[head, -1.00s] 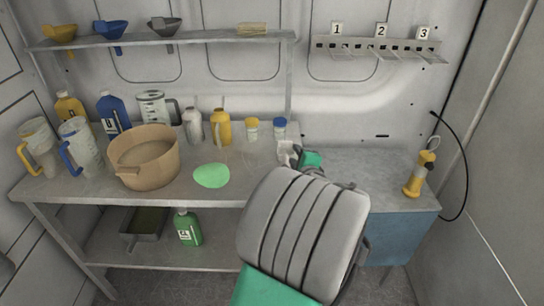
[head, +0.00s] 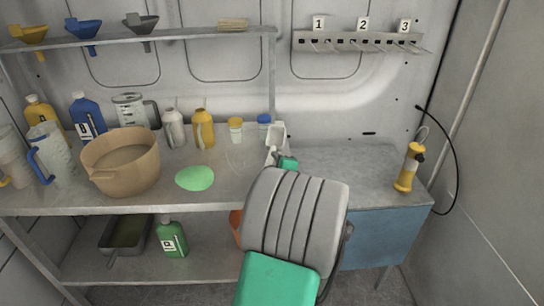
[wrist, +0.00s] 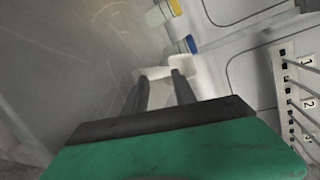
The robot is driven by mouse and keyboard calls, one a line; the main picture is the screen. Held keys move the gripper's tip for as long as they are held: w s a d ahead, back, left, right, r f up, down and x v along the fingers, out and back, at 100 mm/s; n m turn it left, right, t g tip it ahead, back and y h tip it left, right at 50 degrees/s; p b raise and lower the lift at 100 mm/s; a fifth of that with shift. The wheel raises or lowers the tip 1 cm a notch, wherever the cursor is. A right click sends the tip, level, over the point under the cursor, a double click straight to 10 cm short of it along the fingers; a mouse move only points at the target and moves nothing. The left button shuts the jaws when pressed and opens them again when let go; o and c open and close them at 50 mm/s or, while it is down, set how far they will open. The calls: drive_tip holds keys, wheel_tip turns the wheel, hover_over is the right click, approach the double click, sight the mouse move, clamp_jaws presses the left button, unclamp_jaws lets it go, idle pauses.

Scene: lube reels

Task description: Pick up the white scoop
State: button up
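The white scoop (head: 277,134) is at the front of my gripper (head: 276,157), over the right end of the metal shelf bench in the head view. It looks tipped up there. In the wrist view the white scoop (wrist: 155,72) shows between and just beyond the tips of the two dark fingers of my gripper (wrist: 160,78). The fingers stand a little apart with the scoop at their tips, and they look closed on it. The exact contact is hard to see. My arm hides part of the bench below the scoop.
A tan tub (head: 120,165), a green disc (head: 195,178) and several bottles and jugs stand on the bench (head: 215,198) to the left. A blue cabinet (head: 385,232) stands to the right, with a yellow lamp (head: 409,168) on its otherwise clear top. A numbered rack (head: 355,41) hangs above.

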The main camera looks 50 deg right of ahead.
sight(270, 156)
drive_tip(key=x, duration=0.3)
drive_tip(key=shift+d, duration=0.1)
clamp_jaws()
idle(1.2)
unclamp_jaws()
